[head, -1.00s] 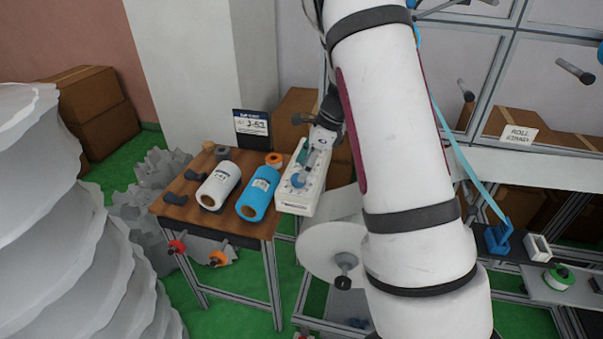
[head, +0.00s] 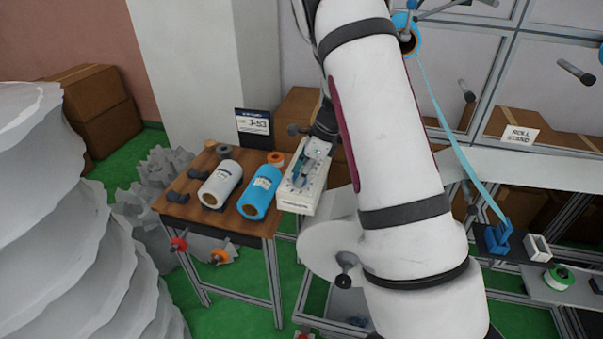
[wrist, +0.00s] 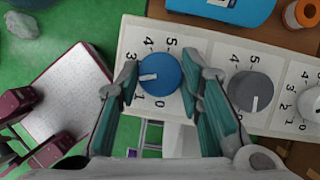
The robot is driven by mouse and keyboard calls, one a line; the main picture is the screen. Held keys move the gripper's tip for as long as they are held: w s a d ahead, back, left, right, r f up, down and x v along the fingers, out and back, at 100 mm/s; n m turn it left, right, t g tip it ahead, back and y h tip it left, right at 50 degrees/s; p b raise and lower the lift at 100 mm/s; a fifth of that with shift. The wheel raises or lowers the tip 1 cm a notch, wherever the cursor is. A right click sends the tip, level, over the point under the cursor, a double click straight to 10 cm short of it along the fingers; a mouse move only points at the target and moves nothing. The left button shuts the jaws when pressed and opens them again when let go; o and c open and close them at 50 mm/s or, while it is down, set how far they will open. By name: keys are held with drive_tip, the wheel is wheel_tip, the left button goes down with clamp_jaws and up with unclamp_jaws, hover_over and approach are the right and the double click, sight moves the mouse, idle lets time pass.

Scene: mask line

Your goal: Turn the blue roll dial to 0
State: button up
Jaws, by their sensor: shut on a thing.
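The blue roll dial (wrist: 158,74) is on a white panel (wrist: 204,52) in the wrist view. Its white pointer mark points left, between the printed 3 and 1; the left finger hides the number there. The 0 is printed below the dial. My gripper (wrist: 160,82) has one teal finger pad on each side of the dial and is shut on it. In the head view, my gripper (head: 309,164) is down at the panel (head: 298,200) and partly covers the dial.
A grey dial (wrist: 250,91) and a white dial (wrist: 310,104) sit right of the blue one, the grey one close to the right finger. A white roll (head: 220,184) and a blue roll (head: 260,193) lie on the wooden table (head: 184,210) beside the panel.

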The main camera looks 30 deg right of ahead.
drive_tip(key=n+b, duration=0.1)
drive_tip(key=n+g+b, duration=0.1)
drive_tip(key=n, duration=0.1)
drive_tip(key=shift+w+d+f+y+b, duration=0.1)
drive_tip(key=shift+w+y+b, duration=0.1)
drive_tip(key=shift+y+b, duration=0.15)
drive_tip(key=n+g+b, duration=0.2)
drive_tip(key=n, duration=0.3)
drive_tip(key=shift+w+b, duration=0.1)
drive_tip(key=shift+b, duration=0.2)
drive_tip(key=n+g+b, duration=0.1)
drive_tip(key=n, duration=0.3)
drive_tip(key=shift+g+b, duration=0.3)
drive_tip(key=shift+b, duration=0.05)
drive_tip(key=shift+n+g+h+b, duration=0.4)
drive_tip(key=shift+n+g+h, duration=0.2)
drive_tip(key=shift+n, duration=1.5)
drive_tip(key=o, duration=1.1)
drive_tip(key=shift+o, duration=0.2)
